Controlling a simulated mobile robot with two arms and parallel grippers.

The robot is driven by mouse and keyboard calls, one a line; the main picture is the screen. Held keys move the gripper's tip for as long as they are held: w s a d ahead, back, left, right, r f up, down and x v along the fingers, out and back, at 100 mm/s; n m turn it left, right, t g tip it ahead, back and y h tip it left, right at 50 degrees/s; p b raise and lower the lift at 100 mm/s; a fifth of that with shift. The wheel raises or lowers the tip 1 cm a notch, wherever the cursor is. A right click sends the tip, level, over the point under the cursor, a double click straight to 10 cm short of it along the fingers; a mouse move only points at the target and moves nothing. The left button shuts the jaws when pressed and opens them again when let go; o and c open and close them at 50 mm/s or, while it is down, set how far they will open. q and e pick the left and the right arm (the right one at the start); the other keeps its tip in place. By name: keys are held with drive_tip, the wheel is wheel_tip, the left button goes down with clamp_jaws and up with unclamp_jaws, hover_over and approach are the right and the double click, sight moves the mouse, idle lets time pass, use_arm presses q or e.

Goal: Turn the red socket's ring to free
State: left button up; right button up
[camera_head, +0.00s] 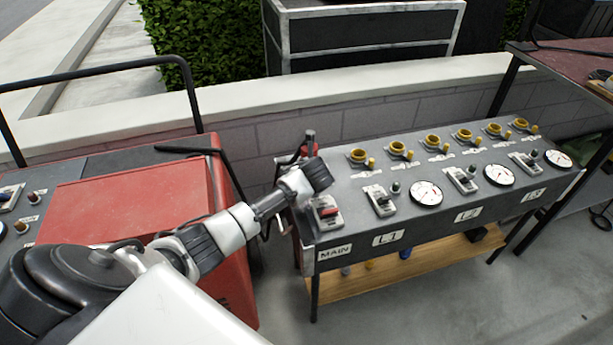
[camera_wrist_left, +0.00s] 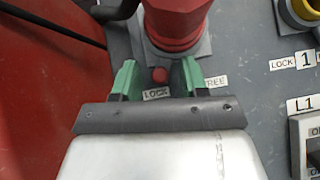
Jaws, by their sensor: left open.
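The red socket (camera_wrist_left: 178,22) stands on a grey square base at the top of the left wrist view. Its ring carries a small red knob (camera_wrist_left: 160,75), which sits just above the LOCK label (camera_wrist_left: 156,94). The FREE label (camera_wrist_left: 216,82) is to the right, partly hidden by a finger. My left gripper (camera_wrist_left: 159,72) is open, with its green fingers on either side of the knob and a gap visible on each side. In the head view the gripper is over the panel's left end and largely hides the red socket (camera_head: 304,149). My right gripper is not in view.
The grey panel (camera_head: 385,229) has a row of yellow sockets (camera_head: 357,156), switches and round gauges (camera_head: 426,193) to the right. A red box (camera_head: 130,215) stands close on the left. A low wall (camera_head: 330,101) runs behind.

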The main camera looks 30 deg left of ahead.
use_arm(q)
drive_tip(key=shift+c, duration=0.2)
clamp_jaws()
drive_tip(key=shift+w+d+r+n+g+p, duration=0.2)
drive_tip(key=shift+d+n+g+p, duration=0.1)
drive_tip(key=shift+n+p, duration=0.3)
drive_tip(key=shift+w+d+n+g+y+p, duration=0.15)
drive_tip(key=shift+d+n+g+y+p, duration=0.2)
drive_tip(key=shift+n+y+p, duration=0.2)
drive_tip(key=shift+w+d+f+n+g+y, duration=0.1)
drive_tip(key=shift+w+d+n+g+y, duration=0.15)
drive_tip(key=shift+n+g, duration=0.25)
drive_tip(key=shift+w+d+f+n+g+y, duration=0.1)
drive_tip(key=shift+w+d+n+g+y, duration=0.1)
drive_tip(key=shift+n+g, duration=0.3)
drive_tip(key=shift+w+d+n+g+y, duration=0.1)
drive_tip(key=shift+w+n+g+y, duration=0.1)
drive_tip(key=shift+n, duration=0.45)
